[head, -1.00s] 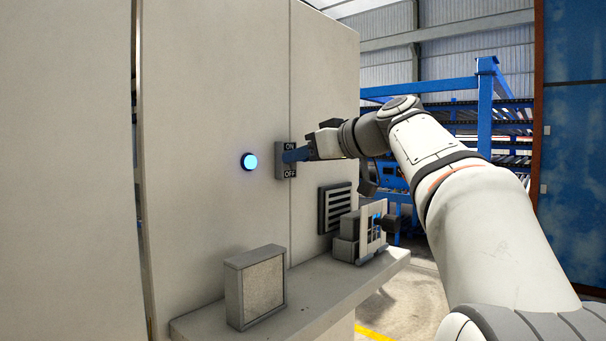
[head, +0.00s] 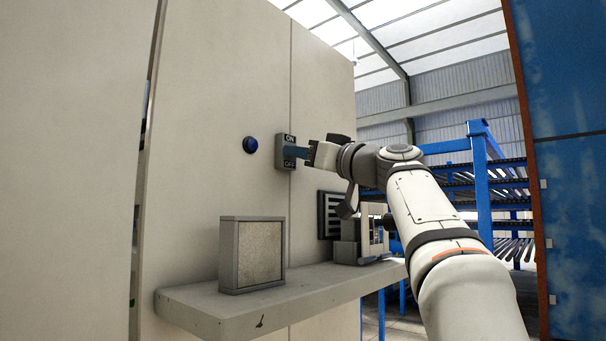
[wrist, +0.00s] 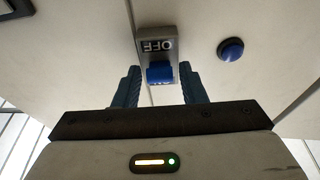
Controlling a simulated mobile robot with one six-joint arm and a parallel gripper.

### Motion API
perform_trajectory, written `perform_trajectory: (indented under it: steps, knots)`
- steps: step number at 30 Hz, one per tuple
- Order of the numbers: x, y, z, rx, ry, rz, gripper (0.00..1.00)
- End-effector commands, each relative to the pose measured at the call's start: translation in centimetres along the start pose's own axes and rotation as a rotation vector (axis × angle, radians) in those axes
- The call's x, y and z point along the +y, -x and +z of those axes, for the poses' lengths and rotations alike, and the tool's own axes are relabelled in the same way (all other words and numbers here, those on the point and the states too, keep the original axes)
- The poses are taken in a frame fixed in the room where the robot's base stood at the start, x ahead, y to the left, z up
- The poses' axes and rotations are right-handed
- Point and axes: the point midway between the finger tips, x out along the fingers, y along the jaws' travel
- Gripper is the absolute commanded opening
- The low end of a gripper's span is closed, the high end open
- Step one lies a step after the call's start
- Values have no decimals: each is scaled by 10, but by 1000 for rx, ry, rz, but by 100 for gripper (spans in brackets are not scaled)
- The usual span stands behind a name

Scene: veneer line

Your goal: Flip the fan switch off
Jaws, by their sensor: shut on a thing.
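The fan switch is a grey box (head: 279,160) on the cabinet wall, with an ON label at its top and an OFF label at its bottom. Its blue lever (wrist: 159,74) shows between my fingertips in the wrist view, where the OFF label appears upside down. My gripper (head: 297,153) is at the switch, shut on the lever; its fingers hide part of the lever in the head view. The round blue lamp (head: 250,145) left of the switch is dark; it also shows in the wrist view (wrist: 231,50).
A grey shelf (head: 215,305) juts out below the switch, bearing a framed box (head: 251,254) and a small device (head: 371,232). A dark vent (head: 328,214) is on the wall. Blue racks (head: 481,185) stand behind my arm, and a blue panel (head: 570,110) is at right.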

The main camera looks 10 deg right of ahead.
Motion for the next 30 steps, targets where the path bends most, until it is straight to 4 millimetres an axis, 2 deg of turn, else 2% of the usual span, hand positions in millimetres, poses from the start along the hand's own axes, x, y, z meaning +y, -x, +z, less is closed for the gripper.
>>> perform_trajectory:
  steps: [1,21,22,27,30]
  knots:
    - [-1,1,4,15,1,-2,15]
    - [-1,0,0,58,1,0,15]
    - [-1,0,0,58,1,0,38]
    - [0,0,1,57,1,0,52]
    - [0,0,1,56,1,0,54]
